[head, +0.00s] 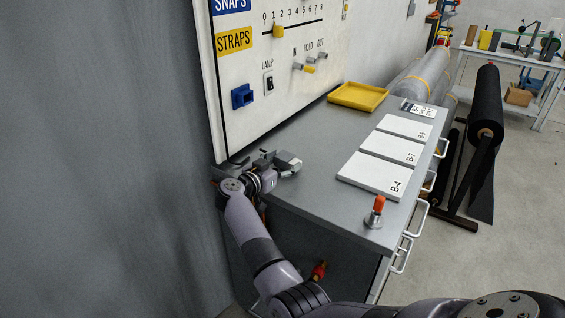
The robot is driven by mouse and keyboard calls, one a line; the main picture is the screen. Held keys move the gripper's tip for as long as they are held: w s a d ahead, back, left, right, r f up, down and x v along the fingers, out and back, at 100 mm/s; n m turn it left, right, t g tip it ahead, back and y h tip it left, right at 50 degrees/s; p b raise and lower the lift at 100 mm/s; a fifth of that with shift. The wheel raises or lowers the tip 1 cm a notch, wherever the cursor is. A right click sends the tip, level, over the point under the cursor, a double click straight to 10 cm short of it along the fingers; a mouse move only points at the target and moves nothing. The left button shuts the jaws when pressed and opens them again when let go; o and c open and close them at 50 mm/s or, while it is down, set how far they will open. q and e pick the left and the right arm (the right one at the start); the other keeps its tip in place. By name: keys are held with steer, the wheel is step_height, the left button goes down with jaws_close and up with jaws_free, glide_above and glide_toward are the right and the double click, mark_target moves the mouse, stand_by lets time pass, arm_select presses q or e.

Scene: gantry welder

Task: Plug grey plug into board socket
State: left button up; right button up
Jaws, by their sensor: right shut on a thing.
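The upright white board (290,60) shows a blue socket (242,96) on its lower left, below the yellow STRAPS label. My right gripper (277,164) is low over the near left corner of the grey bench top, below and to the right of the socket and apart from it. It is shut on a small light grey piece, which looks like the grey plug (289,160). The fingers hide part of it, and its pins cannot be made out. My left gripper is not in view.
The grey bench top (318,150) carries a yellow tray (358,96), several white panels (372,175) and an orange-topped metal piece (375,212). The board carries a lamp switch (269,83) and several knobs. A grey wall (100,150) fills the left.

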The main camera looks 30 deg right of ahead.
steer(key=shift+f, duration=0.3)
steer(key=o, duration=1.2)
